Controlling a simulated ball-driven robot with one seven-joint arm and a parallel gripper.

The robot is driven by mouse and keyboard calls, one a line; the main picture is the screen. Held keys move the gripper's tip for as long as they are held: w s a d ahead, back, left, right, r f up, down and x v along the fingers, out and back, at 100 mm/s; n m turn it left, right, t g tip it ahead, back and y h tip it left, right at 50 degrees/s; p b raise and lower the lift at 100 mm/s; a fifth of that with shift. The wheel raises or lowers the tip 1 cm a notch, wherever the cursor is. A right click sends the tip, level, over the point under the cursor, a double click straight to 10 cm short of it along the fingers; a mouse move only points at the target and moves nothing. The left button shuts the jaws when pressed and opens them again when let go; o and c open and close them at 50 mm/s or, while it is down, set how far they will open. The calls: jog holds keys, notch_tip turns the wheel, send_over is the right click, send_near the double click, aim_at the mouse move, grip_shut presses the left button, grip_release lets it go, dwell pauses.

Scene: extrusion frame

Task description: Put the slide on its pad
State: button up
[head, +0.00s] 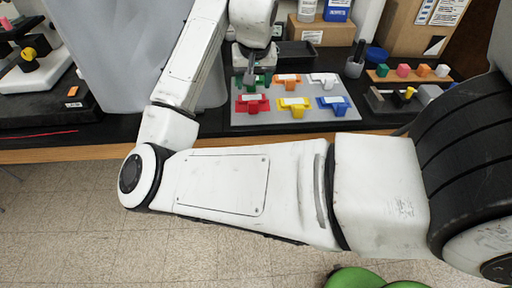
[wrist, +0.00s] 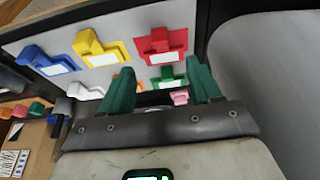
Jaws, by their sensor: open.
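My gripper (head: 249,76) is open at the left of the grey board, over or just behind the green piece (head: 262,84). In the wrist view its two green fingers stand apart, and the gripper (wrist: 159,66) looks empty. The board (head: 238,119) carries two rows of coloured pieces with white labels. The front row is red (head: 252,105), yellow (head: 294,107) and blue (head: 335,106). The back row also has orange (head: 288,80) and white (head: 323,79) pieces. A small pink piece (wrist: 180,98) shows between the fingers. I cannot tell which thing is the slide.
A translucent grey bin (head: 115,50) stands left of the board. Cardboard boxes (head: 320,32) stand behind. A small orange item (head: 73,91) lies at far left.

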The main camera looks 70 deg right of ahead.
jog(key=shift+d, duration=0.1)
jog(key=w+a+f+n+t+h, duration=0.1)
jog(key=a+f+n+t+h, duration=0.1)
jog(key=a+f+n, duration=1)
jog(key=s+a+f+g+y, duration=0.1)
jog(key=s+a+f+y, duration=0.1)
jog(key=s+a+f, duration=0.3)
jog(key=s+a+f+n+g+y, duration=0.1)
jog(key=s+a+f+y, duration=0.2)
jog(key=s+a+f, duration=0.3)
jog(key=a+f, duration=0.3)
jog(key=a, duration=0.2)
jog(key=shift+s+a+f, duration=0.15)
jog(key=shift+a+f, duration=0.15)
jog(key=shift+f, duration=0.05)
jog(key=shift+d+r, duration=0.1)
jog(key=shift+r, duration=0.05)
